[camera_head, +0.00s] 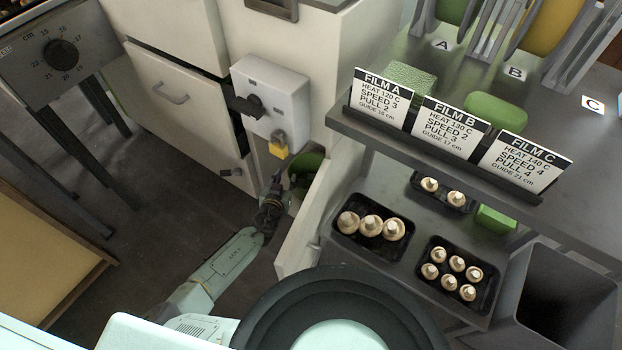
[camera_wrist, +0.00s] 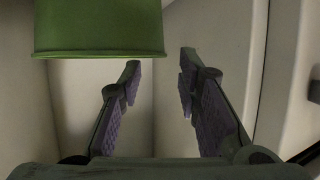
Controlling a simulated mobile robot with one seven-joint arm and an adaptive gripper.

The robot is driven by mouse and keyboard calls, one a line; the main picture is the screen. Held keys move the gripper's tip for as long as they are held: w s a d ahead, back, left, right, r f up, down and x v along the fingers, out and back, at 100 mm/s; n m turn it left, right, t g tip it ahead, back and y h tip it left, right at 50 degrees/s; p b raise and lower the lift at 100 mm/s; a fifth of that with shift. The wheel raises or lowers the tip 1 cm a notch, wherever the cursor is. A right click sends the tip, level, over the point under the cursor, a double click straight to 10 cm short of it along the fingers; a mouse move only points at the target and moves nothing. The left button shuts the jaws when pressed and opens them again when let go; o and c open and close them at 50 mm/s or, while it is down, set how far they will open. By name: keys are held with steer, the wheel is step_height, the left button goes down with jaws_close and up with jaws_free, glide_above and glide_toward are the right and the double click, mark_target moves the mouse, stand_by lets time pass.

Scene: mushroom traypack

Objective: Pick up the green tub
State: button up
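The green tub (camera_head: 311,163) stands inside an open white cabinet, partly hidden by the cabinet's front and my gripper. In the wrist view the tub (camera_wrist: 98,28) fills the upper left, cut off by the top edge. My gripper (camera_head: 277,180) reaches into the cabinet opening, just left of the tub in the head view. In the wrist view my gripper (camera_wrist: 160,72) is open, its purple-padded fingers apart with only pale wall between them. The tub's rim lies above and left of the fingertips, outside the gap.
An open cabinet door (camera_head: 303,222) stands right of my arm. A white switch box (camera_head: 270,97) with a yellow padlock (camera_head: 279,146) is above the opening. Mushroom trays (camera_head: 345,228) lie on a shelf at right, beside a grey bin (camera_head: 520,290).

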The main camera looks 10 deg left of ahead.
mark_target(289, 169)
steer(key=b+x, duration=0.2)
steer(key=x, duration=0.4)
steer(key=shift+f, duration=0.25)
steer(key=shift+w+f+b, duration=0.1)
steer(key=shift+w+b, duration=0.25)
steer(key=shift+w, duration=0.2)
steer(key=shift+c, duration=0.3)
jaws_close()
steer(key=shift+a, duration=0.1)
